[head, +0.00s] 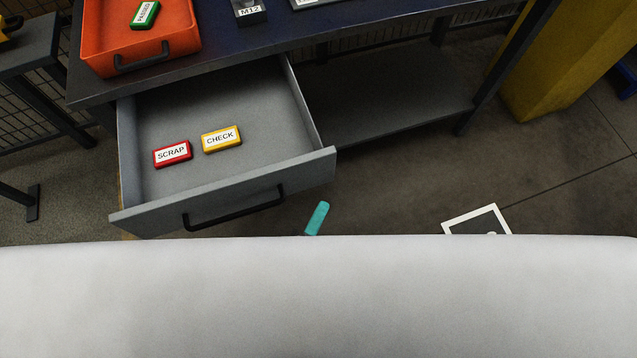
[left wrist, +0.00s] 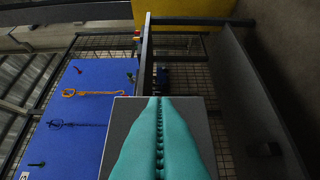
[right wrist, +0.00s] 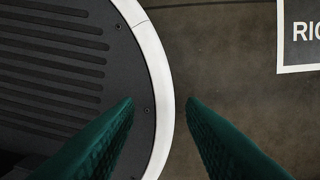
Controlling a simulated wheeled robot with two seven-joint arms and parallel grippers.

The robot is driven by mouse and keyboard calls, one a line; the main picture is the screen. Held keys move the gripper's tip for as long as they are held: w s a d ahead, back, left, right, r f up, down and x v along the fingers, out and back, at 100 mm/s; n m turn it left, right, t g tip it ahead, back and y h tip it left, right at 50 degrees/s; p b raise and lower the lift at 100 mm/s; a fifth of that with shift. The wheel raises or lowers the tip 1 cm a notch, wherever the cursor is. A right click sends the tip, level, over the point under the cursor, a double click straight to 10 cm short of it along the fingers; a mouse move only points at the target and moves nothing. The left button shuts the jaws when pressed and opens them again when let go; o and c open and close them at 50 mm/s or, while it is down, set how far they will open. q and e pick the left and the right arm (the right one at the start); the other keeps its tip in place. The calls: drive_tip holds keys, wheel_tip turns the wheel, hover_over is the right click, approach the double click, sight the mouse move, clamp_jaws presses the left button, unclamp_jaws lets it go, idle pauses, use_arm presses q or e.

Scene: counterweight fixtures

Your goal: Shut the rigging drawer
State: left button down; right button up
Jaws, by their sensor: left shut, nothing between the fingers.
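The grey drawer (head: 225,190) under the bench stands pulled out in the head view, with a black bar handle (head: 235,209) across its front. A red SCRAP block (head: 172,153) and a yellow CHECK block (head: 221,139) lie inside. My left gripper (head: 320,211) shows as a teal finger just off the right end of the drawer front, apart from it in the picture. Its fingers are pressed together and empty in the left wrist view (left wrist: 160,105). My right gripper (right wrist: 160,102) is open and empty above the floor; the head view does not show it.
The bench top (head: 350,22) carries an orange tray (head: 140,50) with a green block, and an M12 block (head: 249,12). A lower shelf (head: 400,95) lies right of the drawer. A yellow post (head: 560,60) stands at right. A white-framed floor marking (head: 470,214) lies in front.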

sight(323, 172)
use_arm(q)
drive_tip(key=w, duration=0.5)
drive_tip(key=shift+w, duration=0.1)
drive_tip(key=shift+w+a, duration=0.1)
drive_tip(key=shift+w, duration=0.3)
use_arm(e)
drive_tip(key=shift+d+r, duration=0.3)
drive_tip(key=shift+d, duration=0.25)
